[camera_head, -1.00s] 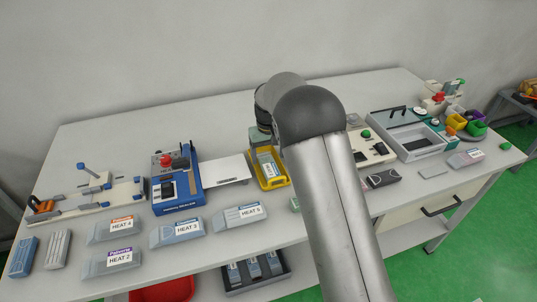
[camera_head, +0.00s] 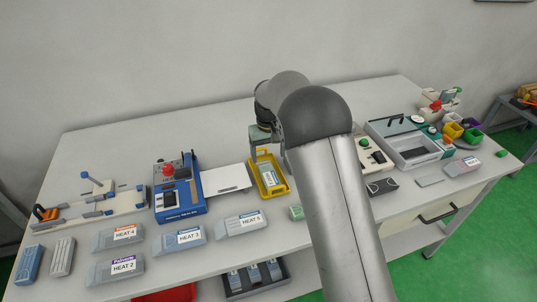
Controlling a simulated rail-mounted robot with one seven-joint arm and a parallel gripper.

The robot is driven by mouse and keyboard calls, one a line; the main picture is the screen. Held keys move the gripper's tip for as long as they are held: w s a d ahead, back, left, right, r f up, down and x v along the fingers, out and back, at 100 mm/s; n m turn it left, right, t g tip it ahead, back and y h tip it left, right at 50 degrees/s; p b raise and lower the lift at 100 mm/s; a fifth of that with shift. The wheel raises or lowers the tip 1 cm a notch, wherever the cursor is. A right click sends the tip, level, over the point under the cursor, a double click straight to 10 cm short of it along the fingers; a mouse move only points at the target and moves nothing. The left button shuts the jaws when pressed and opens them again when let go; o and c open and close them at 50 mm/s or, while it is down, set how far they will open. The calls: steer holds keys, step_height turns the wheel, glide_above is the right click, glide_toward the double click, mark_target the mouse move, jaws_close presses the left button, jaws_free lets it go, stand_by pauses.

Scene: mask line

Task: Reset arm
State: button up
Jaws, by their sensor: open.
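My gripper (camera_head: 262,139) shows only in part, small, at the left of my arm's dark rounded joint. It is above the back end of the yellow tray (camera_head: 284,189). It looks open, with nothing visible in it; my arm hides part of it. The yellow tray stands on the grey-white bench with a labelled pack (camera_head: 268,179) lying in it. My silver arm link runs from the bottom edge up across the middle of the picture.
Left of the tray are a white plate (camera_head: 225,180), a blue device (camera_head: 180,200) and a lever fixture (camera_head: 95,205). HEAT-labelled packs, such as HEAT 5 (camera_head: 241,223), lie along the front. A grey box (camera_head: 410,150) and coloured bins (camera_head: 453,131) stand right. The back left bench is bare.

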steer(key=shift+r+p, duration=0.35)
steer(key=shift+r, duration=0.5)
steer(key=s+d+r+m, duration=0.1)
steer(key=s+d+r, duration=0.4)
steer(key=s+d, duration=0.15)
steer(key=s+d+r+m, duration=0.1)
steer(key=s+d+r, duration=0.4)
steer(key=s, duration=0.3)
steer(key=s+d+f+m, duration=0.1)
steer(key=s+d, duration=0.2)
steer(key=s, duration=0.8)
steer(key=s+d+m, duration=0.1)
steer(key=s+d, duration=0.2)
steer(key=s, duration=0.8)
steer(key=shift+s+d+f+t, duration=0.15)
steer(key=shift+f+t, duration=0.25)
